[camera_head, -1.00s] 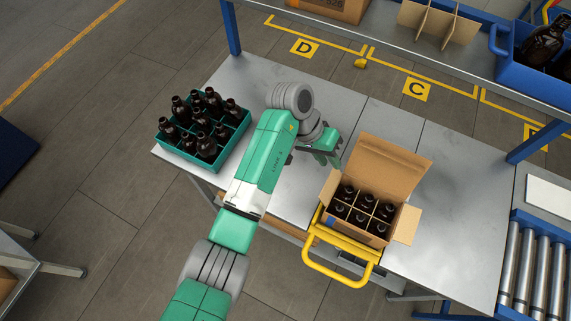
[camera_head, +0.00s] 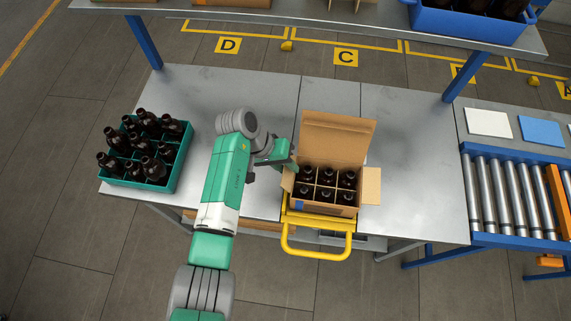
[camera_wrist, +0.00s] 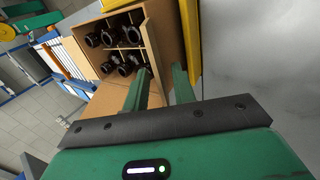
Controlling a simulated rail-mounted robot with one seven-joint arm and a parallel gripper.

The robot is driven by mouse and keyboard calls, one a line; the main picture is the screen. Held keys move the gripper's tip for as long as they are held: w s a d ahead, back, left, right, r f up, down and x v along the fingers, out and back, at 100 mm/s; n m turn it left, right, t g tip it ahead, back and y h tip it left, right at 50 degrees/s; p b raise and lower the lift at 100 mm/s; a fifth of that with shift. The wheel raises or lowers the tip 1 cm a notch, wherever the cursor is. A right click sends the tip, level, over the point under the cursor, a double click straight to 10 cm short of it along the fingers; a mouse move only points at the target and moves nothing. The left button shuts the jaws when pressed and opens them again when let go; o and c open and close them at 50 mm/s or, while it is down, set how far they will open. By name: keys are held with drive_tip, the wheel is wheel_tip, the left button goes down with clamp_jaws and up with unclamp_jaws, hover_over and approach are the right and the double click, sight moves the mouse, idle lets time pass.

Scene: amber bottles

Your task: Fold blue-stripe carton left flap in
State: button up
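The carton (camera_head: 330,210) stands open on the table with several dark bottles (camera_head: 326,183) in its divided inside. A blue mark (camera_head: 298,206) shows on its front. The back flap (camera_head: 337,140) stands up and the right flap (camera_head: 371,186) sticks outward. The left flap (camera_head: 288,181) is raised outward at the left edge, partly hidden by my gripper (camera_head: 293,165). In the wrist view, my gripper (camera_wrist: 160,88) has its two fingers apart, close to the left flap (camera_wrist: 108,101). I cannot tell whether a finger touches it.
A teal crate (camera_head: 158,180) with several bottles stands at the table's left. A yellow handled frame (camera_head: 318,254) is at the front below the carton. A shelf (camera_head: 300,22) spans the back, and a roller conveyor (camera_head: 510,197) lies right. The table right of the carton is clear.

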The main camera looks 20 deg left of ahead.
clamp_jaws()
drive_tip(key=shift+r, duration=0.1)
